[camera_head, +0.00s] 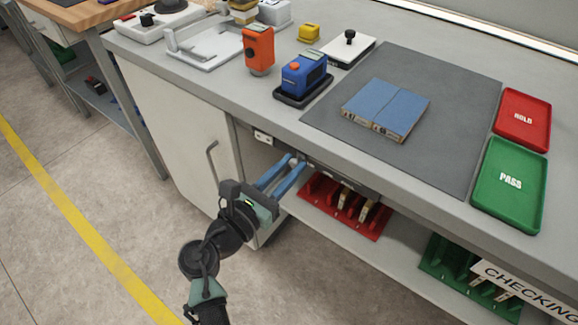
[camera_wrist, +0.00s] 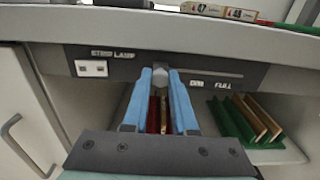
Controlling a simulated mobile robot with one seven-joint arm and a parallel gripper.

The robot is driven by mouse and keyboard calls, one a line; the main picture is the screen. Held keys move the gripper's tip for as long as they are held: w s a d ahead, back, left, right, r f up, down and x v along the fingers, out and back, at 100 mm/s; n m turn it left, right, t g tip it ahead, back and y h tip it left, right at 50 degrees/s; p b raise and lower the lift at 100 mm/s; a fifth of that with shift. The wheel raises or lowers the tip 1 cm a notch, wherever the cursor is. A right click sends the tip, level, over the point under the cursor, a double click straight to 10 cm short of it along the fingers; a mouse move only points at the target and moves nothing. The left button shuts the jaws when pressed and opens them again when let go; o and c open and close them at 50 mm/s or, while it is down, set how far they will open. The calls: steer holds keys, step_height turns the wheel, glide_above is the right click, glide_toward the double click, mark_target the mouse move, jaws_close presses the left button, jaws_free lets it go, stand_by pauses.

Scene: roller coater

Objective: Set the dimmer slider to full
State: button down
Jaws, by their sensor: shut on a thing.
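The dimmer slider's pale knob (camera_wrist: 173,77) is on a dark grey panel (camera_wrist: 130,70) under the bench edge, at the left part of a thin slot (camera_wrist: 215,72) that runs right toward the word FULL. My gripper (camera_wrist: 172,80) has its two blue fingers shut on the knob, one on each side. In the head view my gripper (camera_head: 289,166) reaches up to the panel below the bench top, and the knob (camera_head: 294,161) shows small between the fingertips. Part of the knob is hidden by the fingers.
A white socket (camera_wrist: 91,68) sits left of the knob under the STRIP LAMP label. Below the panel are a red rack (camera_head: 342,207) and a green rack (camera_head: 458,268). A cabinet door with a handle (camera_head: 212,160) is at the left. The slot right of the knob is clear.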

stand_by(0.3)
steer(key=s+d+p, duration=0.2)
steer(key=d, duration=0.1)
steer(key=s+d+p, duration=0.2)
steer(key=s+d, duration=0.1)
steer(key=s+d+p, duration=0.2)
steer(key=d, duration=0.2)
steer(key=shift+s+d+f, duration=0.1)
steer(key=shift+s, duration=0.05)
steer(key=c, duration=0.7)
jaws_free()
steer(key=shift+s, duration=0.1)
steer(key=p+v, duration=0.1)
steer(key=v, duration=1.2)
